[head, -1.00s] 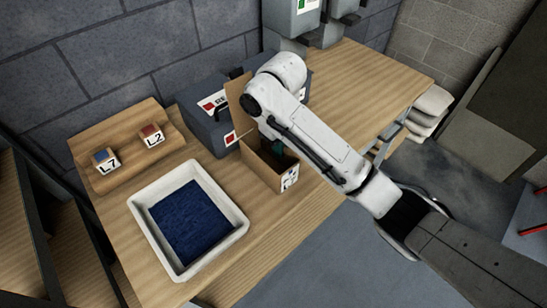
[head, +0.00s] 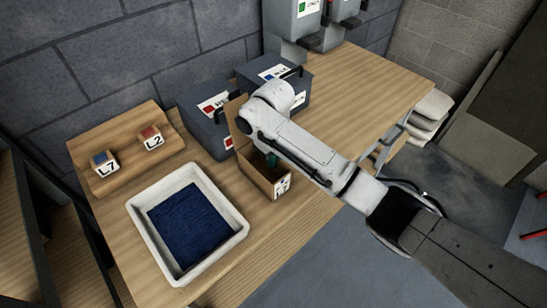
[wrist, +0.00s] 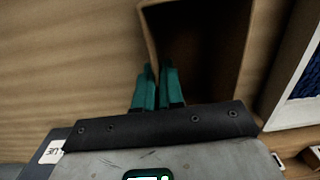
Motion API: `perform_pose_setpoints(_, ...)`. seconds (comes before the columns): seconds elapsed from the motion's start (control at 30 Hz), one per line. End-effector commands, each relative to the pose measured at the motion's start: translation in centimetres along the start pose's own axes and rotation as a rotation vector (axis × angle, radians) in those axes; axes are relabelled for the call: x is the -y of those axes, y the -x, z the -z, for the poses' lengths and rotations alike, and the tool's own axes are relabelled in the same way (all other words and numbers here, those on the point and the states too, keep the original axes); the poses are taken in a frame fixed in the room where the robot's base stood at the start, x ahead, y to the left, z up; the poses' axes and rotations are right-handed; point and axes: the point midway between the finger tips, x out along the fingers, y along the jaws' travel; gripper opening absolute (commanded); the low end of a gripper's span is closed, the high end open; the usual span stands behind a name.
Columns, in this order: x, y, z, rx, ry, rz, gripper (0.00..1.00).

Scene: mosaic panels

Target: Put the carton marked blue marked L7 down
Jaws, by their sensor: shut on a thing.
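The open brown carton (head: 258,176) is at the table's front edge, right of the white tray, with a white label (head: 283,186) whose marking I cannot read for sure. It also shows in the wrist view (wrist: 205,45), open and looking dark and empty inside. My gripper (wrist: 158,72) has teal fingers closed on the carton's near-left wall, one on each side of it. In the head view the teal fingers (head: 271,160) show at the carton's opening, below my white arm. I cannot tell whether the carton's bottom touches the table.
A white tray with a blue bottom (head: 240,231) stands left of the carton. A wooden rack (head: 118,132) holds small blocks marked L7 (head: 104,163) and L2 (head: 151,138). Dark lidded bins (head: 202,112) stand behind the carton. The table's right part (head: 375,90) is clear.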

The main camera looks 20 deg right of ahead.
Motion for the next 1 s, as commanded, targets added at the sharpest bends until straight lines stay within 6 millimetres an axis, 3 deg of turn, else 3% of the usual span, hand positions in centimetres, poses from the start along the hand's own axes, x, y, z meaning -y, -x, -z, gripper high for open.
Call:
perform_pose_setpoints(0.1, 0.0, -0.3, 0.0, 0.0, 0.0, 0.001, 0.0)
perform_pose_setpoints(0.13, 0.0, -0.3, 0.0, 0.0, 0.0, 0.001, 0.1)
perform_pose_setpoints(0.4, 0.0, -0.3, 0.0, 0.0, 0.0, 0.0, 0.33)
perform_pose_setpoints(0.73, 0.0, 0.4, 0.1, -0.002, 0.001, 0.0, 0.33)
perform_pose_setpoints(1.0, 0.0, 5.2, 0.1, -0.005, 0.002, -0.001, 0.33)
